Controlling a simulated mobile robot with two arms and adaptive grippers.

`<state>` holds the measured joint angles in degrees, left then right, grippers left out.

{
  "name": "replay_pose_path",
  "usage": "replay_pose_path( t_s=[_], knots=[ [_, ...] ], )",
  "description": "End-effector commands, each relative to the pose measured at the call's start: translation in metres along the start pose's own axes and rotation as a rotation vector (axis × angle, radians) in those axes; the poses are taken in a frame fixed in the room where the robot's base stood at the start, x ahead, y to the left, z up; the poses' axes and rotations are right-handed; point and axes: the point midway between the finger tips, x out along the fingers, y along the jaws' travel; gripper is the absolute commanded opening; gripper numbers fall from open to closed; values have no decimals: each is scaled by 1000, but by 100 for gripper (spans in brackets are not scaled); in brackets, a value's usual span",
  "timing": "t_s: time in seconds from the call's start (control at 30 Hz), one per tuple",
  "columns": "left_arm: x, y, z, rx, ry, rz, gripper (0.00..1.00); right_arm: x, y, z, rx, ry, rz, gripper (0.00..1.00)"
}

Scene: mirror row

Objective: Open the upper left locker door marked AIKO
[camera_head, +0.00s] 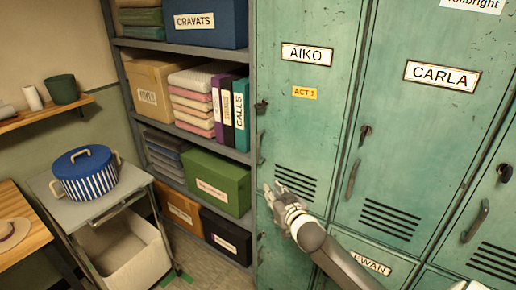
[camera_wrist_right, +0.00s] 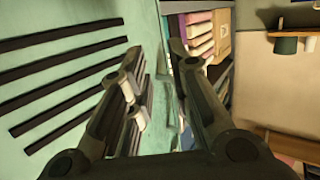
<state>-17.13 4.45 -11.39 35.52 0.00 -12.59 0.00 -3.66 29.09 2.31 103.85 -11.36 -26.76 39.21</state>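The AIKO locker door (camera_head: 312,125) is green, with a white nameplate (camera_head: 307,54), a yellow ACT I label (camera_head: 304,92) and vent slots. It looks shut. Its dark handle (camera_head: 260,148) and lock (camera_head: 261,107) are at its left edge. My right gripper (camera_head: 272,191) is at the lower left of this door, below the handle. In the right wrist view its fingers (camera_wrist_right: 160,60) stand apart, with the vented door (camera_wrist_right: 60,75) on the left and shelves behind. A pale green strip shows between them; I cannot tell whether it is the handle. My left gripper is not in view.
The CARLA door (camera_head: 420,140) is directly right, with another locker below. A shelf unit (camera_head: 116,42) with boxes and binders stands close left of the lockers. Farther left is a trolley (camera_head: 75,212) with a blue striped pot (camera_head: 85,172).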

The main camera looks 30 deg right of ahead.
Motion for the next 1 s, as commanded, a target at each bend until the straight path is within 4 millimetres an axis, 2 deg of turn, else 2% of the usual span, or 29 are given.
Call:
replay_pose_path(
  t_s=[0.03, 0.1, 0.23, 0.37, 0.47, 1.0],
  knots=[
    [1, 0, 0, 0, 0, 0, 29, -5, -2, -35, 11, 60, -7, 19],
    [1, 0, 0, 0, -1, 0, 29, -11, -3, -68, 24, 120, -13, 19],
    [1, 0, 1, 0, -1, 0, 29, -20, -6, -102, 39, 179, -22, 19],
    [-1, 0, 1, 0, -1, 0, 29, -17, -6, -110, 44, 191, -23, 19],
    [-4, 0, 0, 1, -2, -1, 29, -7, -6, -113, 44, 191, -23, 19],
    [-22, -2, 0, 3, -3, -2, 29, 68, -8, -126, 44, 189, -22, 19]
  ],
)
